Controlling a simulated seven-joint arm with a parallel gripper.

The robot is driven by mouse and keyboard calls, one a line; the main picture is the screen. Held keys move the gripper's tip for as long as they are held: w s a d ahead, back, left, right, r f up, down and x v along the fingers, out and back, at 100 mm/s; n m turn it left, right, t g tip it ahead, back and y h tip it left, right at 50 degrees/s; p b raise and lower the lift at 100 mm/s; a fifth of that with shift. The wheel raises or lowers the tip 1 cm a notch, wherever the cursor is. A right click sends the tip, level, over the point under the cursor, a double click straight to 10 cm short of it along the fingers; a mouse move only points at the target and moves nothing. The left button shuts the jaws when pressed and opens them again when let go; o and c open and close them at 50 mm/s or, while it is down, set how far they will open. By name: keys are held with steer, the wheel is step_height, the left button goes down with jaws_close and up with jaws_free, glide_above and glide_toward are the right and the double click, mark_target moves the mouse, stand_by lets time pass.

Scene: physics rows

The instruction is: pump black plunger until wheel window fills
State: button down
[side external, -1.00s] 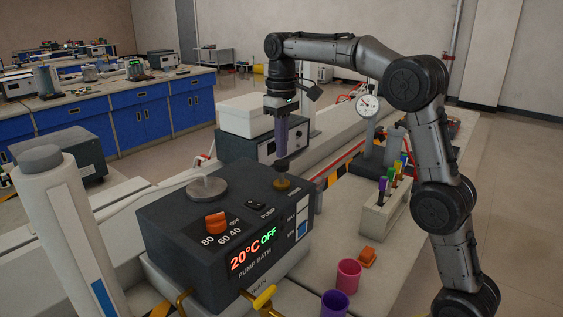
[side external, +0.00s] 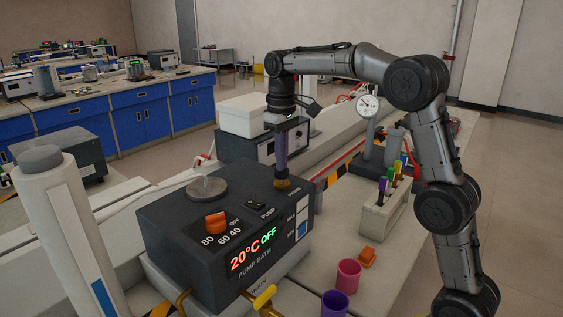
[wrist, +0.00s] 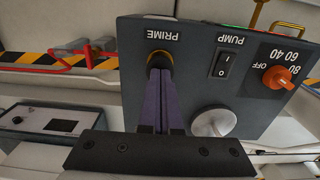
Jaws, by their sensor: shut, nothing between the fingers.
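The dark grey pump bath (side external: 165,225) has a plunger in a brass collar (side external: 282,184) at its back right corner. In the wrist view, the black plunger top (wrist: 158,55) shows beside the PRIME label. My gripper (side external: 281,177), with purple fingers, is shut and empty. It points down, its tips at the plunger and seemingly touching it; the fingers hide part of the plunger. A narrow gauge window (side external: 302,217) on the bath's front face shows blue in its lower part and pale above. I cannot make out a wheel in it.
An orange dial (side external: 215,222), a PUMP rocker switch (wrist: 226,65) and a grey round lid (side external: 207,189) are on the bath's top. The display reads 20°C OFF.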

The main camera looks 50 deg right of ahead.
steer(key=shift+r, duration=1.8)
steer(key=shift+f, duration=0.15)
steer(key=shift+f, duration=1.75)
steer(key=shift+r, duration=1.9)
